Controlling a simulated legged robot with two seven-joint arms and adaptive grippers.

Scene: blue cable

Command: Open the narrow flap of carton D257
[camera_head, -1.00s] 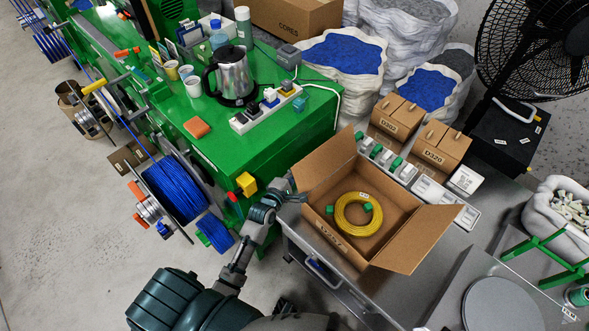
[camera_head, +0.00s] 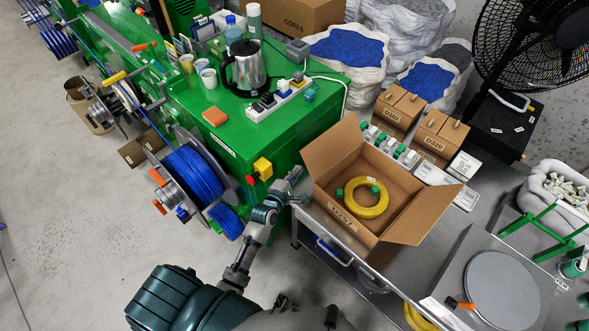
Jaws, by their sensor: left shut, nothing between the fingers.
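Carton D257 (camera_head: 341,221) is an open brown box on the grey workbench, right of centre. A coil of yellow cable (camera_head: 369,209) with green ends lies inside it. One broad flap (camera_head: 333,151) stands up at the back left. Another flap (camera_head: 426,215) spreads outward at the right. I cannot clearly make out the narrow flaps. My left gripper (camera_head: 301,197) is shut and empty, just left of the carton's left corner. Whether it touches the cardboard I cannot tell. My right gripper is not in view.
A green machine (camera_head: 286,137) with a kettle (camera_head: 244,70) and power strip stands left of the carton. Green-and-white parts and small cartons (camera_head: 435,138) sit behind it. A round plate (camera_head: 502,290) is at the right. Floor at left is mostly clear.

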